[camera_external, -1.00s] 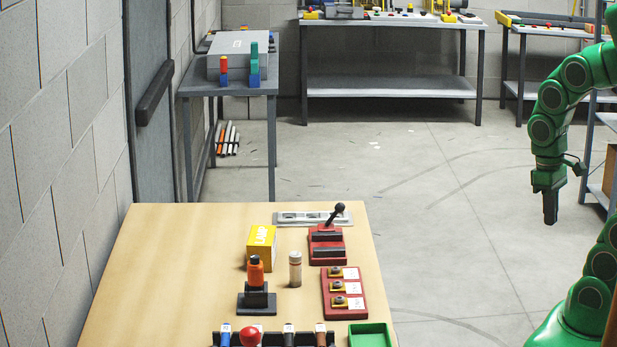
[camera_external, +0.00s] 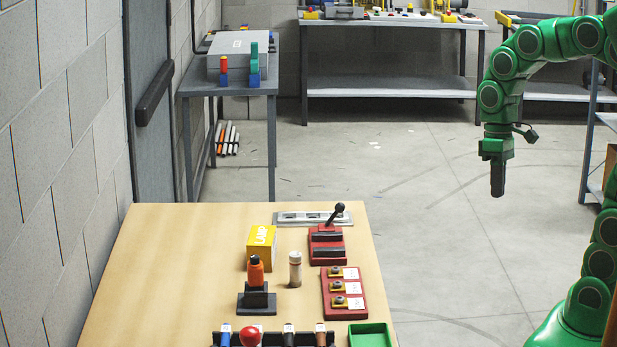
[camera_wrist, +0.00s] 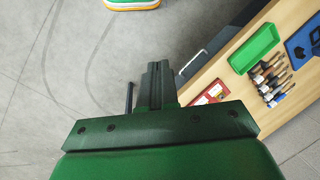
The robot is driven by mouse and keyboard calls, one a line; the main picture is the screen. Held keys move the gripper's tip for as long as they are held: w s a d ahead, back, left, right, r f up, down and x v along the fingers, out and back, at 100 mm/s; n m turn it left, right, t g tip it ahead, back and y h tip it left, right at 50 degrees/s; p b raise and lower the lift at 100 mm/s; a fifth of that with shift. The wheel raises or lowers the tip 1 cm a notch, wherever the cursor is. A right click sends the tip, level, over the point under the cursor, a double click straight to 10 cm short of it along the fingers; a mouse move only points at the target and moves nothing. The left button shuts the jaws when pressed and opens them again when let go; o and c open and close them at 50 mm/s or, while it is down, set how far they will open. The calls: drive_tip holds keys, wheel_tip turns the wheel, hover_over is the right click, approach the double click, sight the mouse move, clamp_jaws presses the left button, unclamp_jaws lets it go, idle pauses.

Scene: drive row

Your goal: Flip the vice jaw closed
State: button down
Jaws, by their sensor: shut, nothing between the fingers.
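The red vice (camera_external: 327,246) with dark jaws stands near the right edge of the wooden table, at the far end. Its black ball-ended lever (camera_external: 336,213) leans up to the right at the back. I cannot tell whether the jaws meet. My gripper (camera_external: 497,190) hangs pointing down over the floor, to the right of the table and well apart from the vice. Its fingers are together and empty. In the wrist view the gripper (camera_wrist: 157,72) shows shut, and the vice cannot be made out there.
Beside the vice are a yellow box (camera_external: 261,247), an orange bottle on a dark stand (camera_external: 257,299), a pale cylinder (camera_external: 295,269) and a red block with tagged parts (camera_external: 344,293). A green tray (camera_external: 370,335) sits at the front right. Open floor lies between my arm and the table.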

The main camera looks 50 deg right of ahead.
sight(327, 232)
drive_tip(key=w+n+y, duration=0.4)
drive_tip(key=w, duration=2.7)
drive_tip(key=w+d+f+n+t+y, duration=0.1)
drive_tip(key=w+d+f, duration=0.4)
drive_tip(key=w, duration=0.4)
drive_tip(key=w+d+f+n+t+y, duration=0.1)
drive_tip(key=w+d+f, duration=0.4)
drive_tip(key=w+f, duration=0.3)
drive_tip(key=shift+w+f+n, duration=0.25)
drive_tip(key=shift+w+n, duration=0.15)
drive_tip(key=shift+w, duration=0.7)
drive_tip(key=shift+a, duration=0.15)
drive_tip(key=x, duration=1)
drive_tip(key=shift+s+a+r, duration=0.2)
drive_tip(key=shift+s+a, duration=0.05)
drive_tip(key=shift+a, duration=0.05)
drive_tip(key=shift+s+a+r, duration=0.1)
drive_tip(key=shift+s+a, duration=0.3)
drive_tip(key=shift+a, duration=0.2)
drive_tip(key=shift+s+a, duration=0.45)
drive_tip(key=shift+a, duration=0.15)
drive_tip(key=shift+s+a, duration=0.1)
